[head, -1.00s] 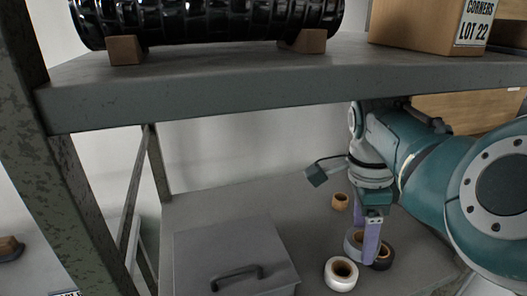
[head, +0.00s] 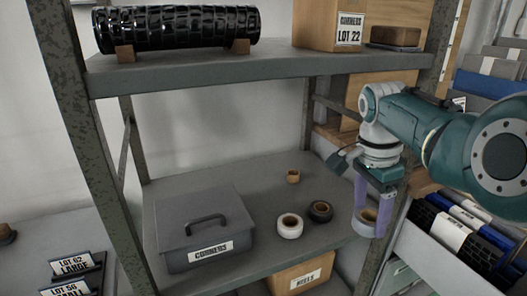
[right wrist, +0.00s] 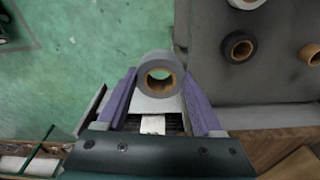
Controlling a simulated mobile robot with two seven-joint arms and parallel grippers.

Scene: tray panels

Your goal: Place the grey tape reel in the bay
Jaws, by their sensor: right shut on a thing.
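The grey tape reel (head: 367,222) is held between the purple fingers of my right gripper (head: 372,207), in the air off the shelf's right side. In the right wrist view the reel (right wrist: 158,62), grey with a tan core, sits between the fingertips of the gripper (right wrist: 158,82). Green floor shows beyond it. A white reel (head: 290,226), a black reel (head: 320,211) and a small tan reel (head: 293,176) stay on the shelf. I cannot tell which space is the bay. My left gripper is not in view.
A grey lidded box (head: 190,215) stands on the middle shelf (head: 260,180). A labelled cardboard box (head: 303,272) is below it. Shelf posts (head: 383,245) and black and blue binders (head: 450,230) are close to my right gripper. A black roll (head: 180,28) lies on the upper shelf.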

